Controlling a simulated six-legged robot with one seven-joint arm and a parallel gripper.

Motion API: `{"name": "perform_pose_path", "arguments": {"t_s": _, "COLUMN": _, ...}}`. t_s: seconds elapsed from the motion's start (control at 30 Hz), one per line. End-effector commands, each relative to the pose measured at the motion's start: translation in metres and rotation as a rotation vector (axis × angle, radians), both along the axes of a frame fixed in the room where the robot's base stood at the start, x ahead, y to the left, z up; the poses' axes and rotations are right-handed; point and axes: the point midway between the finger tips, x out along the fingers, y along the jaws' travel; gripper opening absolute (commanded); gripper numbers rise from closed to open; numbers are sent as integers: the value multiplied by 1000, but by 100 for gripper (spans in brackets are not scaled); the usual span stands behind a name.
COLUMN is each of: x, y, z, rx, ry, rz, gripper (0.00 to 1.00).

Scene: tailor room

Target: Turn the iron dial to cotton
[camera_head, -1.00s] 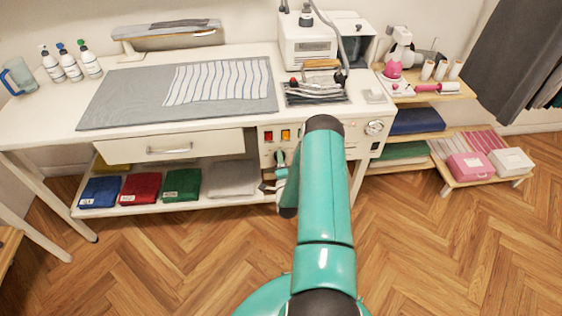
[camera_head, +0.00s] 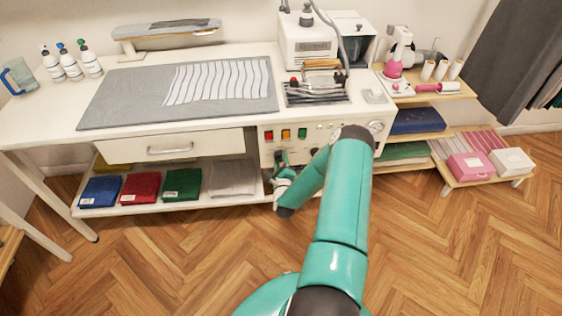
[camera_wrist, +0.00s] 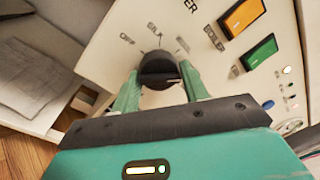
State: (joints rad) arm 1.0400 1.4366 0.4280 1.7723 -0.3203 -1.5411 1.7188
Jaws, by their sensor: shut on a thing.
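The iron dial (camera_wrist: 158,68) is a round dark knob on the white front panel (camera_wrist: 105,25), with small printed labels around it. "SILK" can be read above it; the other labels are blurred or tilted. My gripper (camera_wrist: 160,84) is shut on the dial, one green finger at each side. A pale line shows on the knob near its lower right, but I cannot tell which label the dial points to. In the head view my gripper (camera_head: 281,180) is at the panel below the worktop, partly hidden by my arm. The iron (camera_head: 318,88) rests on its stand above.
An orange switch (camera_wrist: 243,15) and a green switch (camera_wrist: 259,50) sit right of the dial. A gauge (camera_head: 376,127) is at the panel's right end. Below, a shelf holds folded cloths (camera_head: 182,184). The wooden floor in front is clear.

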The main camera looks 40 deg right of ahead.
Motion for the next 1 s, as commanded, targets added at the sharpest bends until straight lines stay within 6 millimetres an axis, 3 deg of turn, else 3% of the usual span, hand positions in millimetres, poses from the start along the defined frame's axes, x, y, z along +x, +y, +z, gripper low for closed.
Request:
{"name": "perform_pose_path", "arguments": {"t_s": 0.5, "x": -2, "y": 3, "z": -5, "rx": 28, "ry": -4, "rz": 2, "gripper": 22}}
{"name": "perform_pose_path", "arguments": {"t_s": 0.53, "x": -2, "y": 3, "z": -5, "rx": 29, "ry": -3, "rz": 2, "gripper": 46}}
{"name": "perform_pose_path", "arguments": {"t_s": 0.63, "x": -1, "y": 3, "z": -4, "rx": 27, "ry": -5, "rz": 2, "gripper": 64}}
{"name": "perform_pose_path", "arguments": {"t_s": 1.0, "x": -4, "y": 4, "z": -2, "rx": 23, "ry": -11, "rz": 2, "gripper": 64}}
